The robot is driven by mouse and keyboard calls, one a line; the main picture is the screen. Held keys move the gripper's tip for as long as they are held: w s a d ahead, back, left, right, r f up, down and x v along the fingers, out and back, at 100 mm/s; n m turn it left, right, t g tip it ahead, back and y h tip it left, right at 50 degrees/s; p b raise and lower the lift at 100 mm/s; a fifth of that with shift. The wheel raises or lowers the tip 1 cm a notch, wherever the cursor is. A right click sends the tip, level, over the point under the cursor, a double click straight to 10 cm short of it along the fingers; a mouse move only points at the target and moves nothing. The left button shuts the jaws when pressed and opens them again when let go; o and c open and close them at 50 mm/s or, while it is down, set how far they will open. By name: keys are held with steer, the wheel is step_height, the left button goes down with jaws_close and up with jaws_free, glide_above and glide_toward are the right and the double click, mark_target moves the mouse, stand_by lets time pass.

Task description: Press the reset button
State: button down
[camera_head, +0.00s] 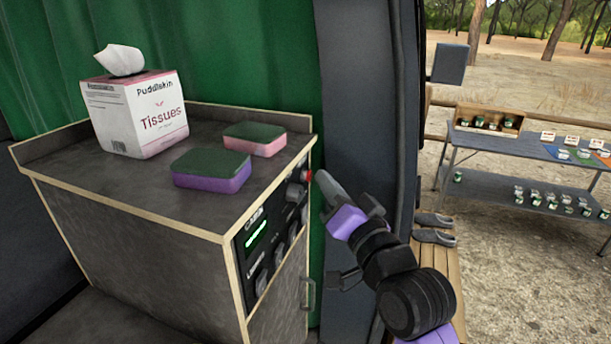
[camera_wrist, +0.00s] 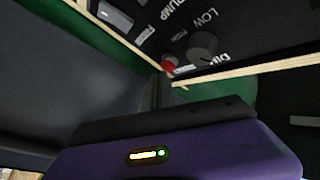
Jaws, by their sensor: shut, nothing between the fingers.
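The red button (camera_head: 307,175) is on the dark control panel (camera_head: 262,240) on the cabinet's front side, near the panel's upper right end. It also shows in the wrist view as a small red knob (camera_wrist: 169,65) beside a round dial (camera_wrist: 203,46). My gripper (camera_head: 322,178) is shut and empty, with its fingertips close in front of the red button. Whether the tips touch it I cannot tell. In the wrist view the dark fingers lie just below the button. No label reading reset is legible.
The cabinet top (camera_head: 120,195) holds a tissue box (camera_head: 140,112) and two sponges (camera_head: 212,170), (camera_head: 255,139). A door handle (camera_head: 308,294) sticks out below the panel. A dark van pillar (camera_head: 365,110) stands behind my gripper. Outside, a table (camera_head: 530,145) holds small jars.

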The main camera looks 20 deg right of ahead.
steer(key=shift+w+a, duration=0.25)
steer(key=shift+a, duration=0.15)
stand_by(0.7)
steer(key=shift+d, duration=0.1)
steer(key=shift+s+d, duration=0.55)
steer(key=shift+d, duration=0.1)
steer(key=s+d, duration=0.1)
steer(key=d, duration=0.1)
steer(key=s+d+b, duration=0.1)
steer(key=s+d, duration=0.1)
stand_by(0.6)
